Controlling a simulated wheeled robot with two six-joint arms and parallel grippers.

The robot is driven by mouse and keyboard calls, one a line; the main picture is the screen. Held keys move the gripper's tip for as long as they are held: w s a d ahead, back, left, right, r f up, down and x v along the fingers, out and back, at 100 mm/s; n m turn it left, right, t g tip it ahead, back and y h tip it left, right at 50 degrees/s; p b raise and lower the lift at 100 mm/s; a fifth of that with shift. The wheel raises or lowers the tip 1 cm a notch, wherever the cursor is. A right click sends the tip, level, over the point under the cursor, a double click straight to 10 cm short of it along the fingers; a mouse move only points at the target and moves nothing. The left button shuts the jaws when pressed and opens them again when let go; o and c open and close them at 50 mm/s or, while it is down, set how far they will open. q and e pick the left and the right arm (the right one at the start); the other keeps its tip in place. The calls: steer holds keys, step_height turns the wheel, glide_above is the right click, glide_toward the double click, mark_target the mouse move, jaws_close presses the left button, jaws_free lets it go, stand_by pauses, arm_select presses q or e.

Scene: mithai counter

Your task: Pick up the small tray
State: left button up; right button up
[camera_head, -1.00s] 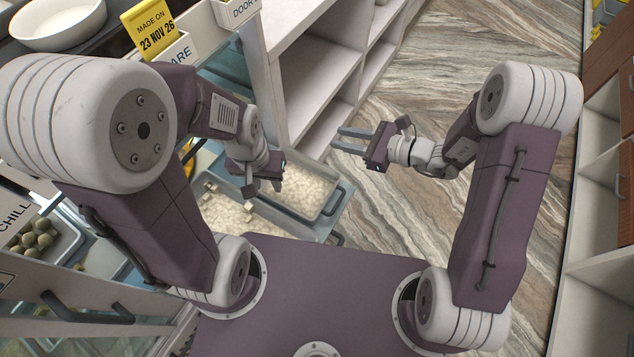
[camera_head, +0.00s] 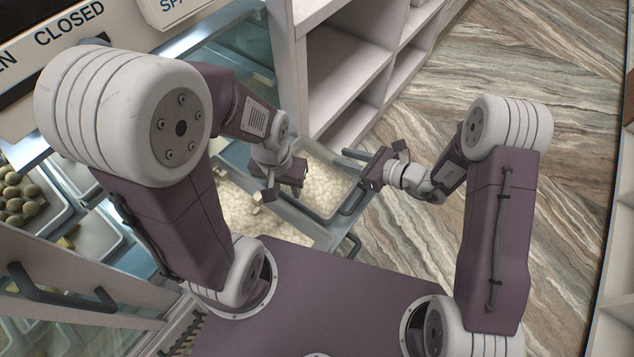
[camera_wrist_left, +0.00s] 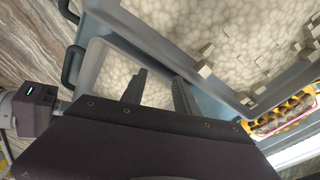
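Two grey trays of white sweets sit side by side in a pulled-out drawer. The smaller-looking tray (camera_head: 352,186) is on the right in the head view; it fills the lower middle of the left wrist view (camera_wrist_left: 88,62). The larger tray (camera_head: 306,238) is on the left, and at the top of the wrist view (camera_wrist_left: 166,42). My left gripper (camera_head: 284,194) is open and empty above the trays; its fingers (camera_wrist_left: 160,78) overlie the smaller tray in the wrist view. My right gripper (camera_head: 352,160) seems open and empty, near the smaller tray's far right corner; one finger is hard to see.
A white shelf unit (camera_head: 345,65) stands just beyond the drawer. A glass counter with trays of round sweets (camera_head: 22,200) is at the left. Dark handles (camera_head: 352,198) stick out on the drawer's right. The floor (camera_head: 500,70) at right is clear.

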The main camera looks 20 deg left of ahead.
steer(key=x, duration=0.2)
steer(key=shift+w+a+f, duration=0.1)
steer(key=shift+a+f, duration=0.05)
steer(key=shift+a, duration=0.15)
jaws_close()
stand_by(1.1)
